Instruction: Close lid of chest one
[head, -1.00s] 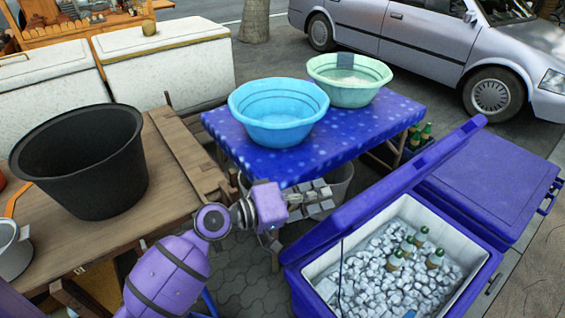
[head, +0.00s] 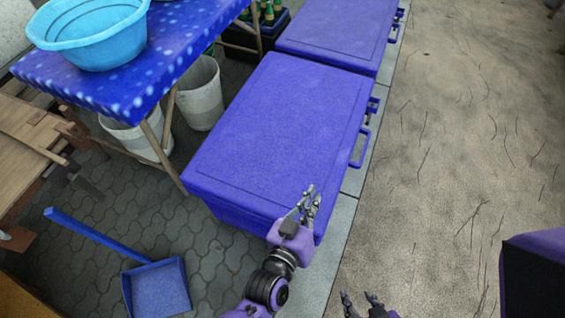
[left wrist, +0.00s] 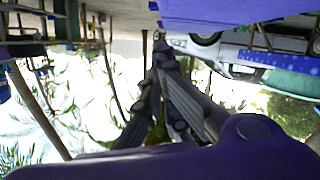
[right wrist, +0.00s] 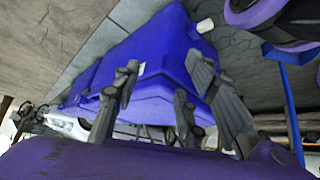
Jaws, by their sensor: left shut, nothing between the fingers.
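The near blue chest (head: 275,135) has its lid down in the head view, and no ice or bottles show. Its handle (head: 361,147) is on the right side. My left gripper (head: 310,192) is at the chest's near right corner, fingers pointing over the lid; I cannot tell whether it touches. Its fingers come together, empty, in the left wrist view (left wrist: 160,60), with blue at the top edge. My right gripper (head: 360,300) is low at the bottom edge, off the chest. Its fingers are spread and empty in the right wrist view (right wrist: 158,85), with the chest (right wrist: 155,50) beyond.
A second blue chest (head: 335,30), lid down, stands behind the first. A blue-covered table (head: 120,95) with a light blue basin (head: 90,35) is at left, white buckets (head: 200,95) underneath. A blue dustpan (head: 158,290) lies near left. Sandy ground (head: 450,130) at right is clear.

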